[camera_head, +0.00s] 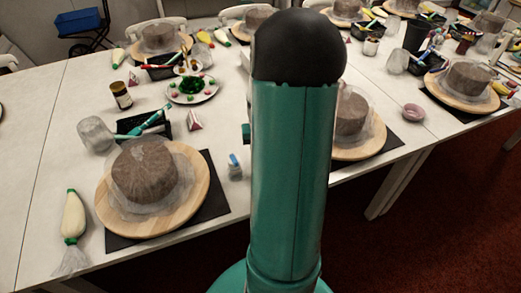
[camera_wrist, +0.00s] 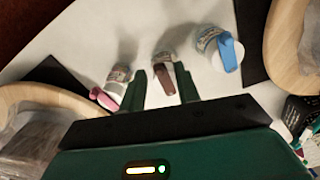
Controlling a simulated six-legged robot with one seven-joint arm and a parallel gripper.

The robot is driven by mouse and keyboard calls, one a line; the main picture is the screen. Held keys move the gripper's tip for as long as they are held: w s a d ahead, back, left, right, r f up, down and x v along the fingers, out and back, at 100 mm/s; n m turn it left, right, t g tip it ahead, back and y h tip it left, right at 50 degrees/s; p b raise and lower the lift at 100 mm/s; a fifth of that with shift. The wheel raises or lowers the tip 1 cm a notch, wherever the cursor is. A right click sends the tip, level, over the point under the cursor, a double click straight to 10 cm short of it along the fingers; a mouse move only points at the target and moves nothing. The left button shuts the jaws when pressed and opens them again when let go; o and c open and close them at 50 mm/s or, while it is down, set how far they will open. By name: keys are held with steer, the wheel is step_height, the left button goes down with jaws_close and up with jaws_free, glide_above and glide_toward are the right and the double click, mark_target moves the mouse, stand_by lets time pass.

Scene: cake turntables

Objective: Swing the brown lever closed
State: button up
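In the wrist view the brown lever (camera_wrist: 165,80) sticks out from a small pale bottle (camera_wrist: 162,58) on the white table. My gripper (camera_wrist: 161,70) is open, with its two dark green fingers apart. The brown lever shows between the fingers, and I cannot tell whether either finger touches it. A bottle with a pink lever (camera_wrist: 103,98) is on the left, close to the left finger. A bottle with a blue lever (camera_wrist: 229,54) is on the right; it also shows in the head view (camera_head: 235,165). In the head view my arm hides the gripper and the brown lever.
Wooden turntables with wrapped brown cakes (camera_head: 152,172) stand on dark mats to both sides of the bottles. A piping bag (camera_head: 74,217) lies at the front left. A plate of sweets (camera_head: 192,88) and a triangular box (camera_head: 193,120) are farther back.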

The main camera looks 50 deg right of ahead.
step_height(320, 180, up, 14)
stand_by(0.7)
stand_by(0.4)
steer(key=w+a+r+n+h, duration=0.1)
steer(key=w+a+r, duration=0.1)
steer(key=a, duration=0.3)
steer(key=w+a+r+n, duration=0.1)
steer(key=a+r, duration=0.2)
steer(key=a, duration=0.3)
steer(key=s+a+r+n+t, duration=0.2)
steer(key=s+a+n, duration=0.1)
steer(key=a, duration=0.9)
steer(key=s+a+r+n+t, duration=0.1)
steer(key=s+a+n+t, duration=0.2)
steer(key=a, duration=0.8)
steer(key=shift+s+a+r+n+y, duration=0.25)
steer(key=shift+a+r+n+y, duration=0.1)
steer(key=shift+r+n+y, duration=0.05)
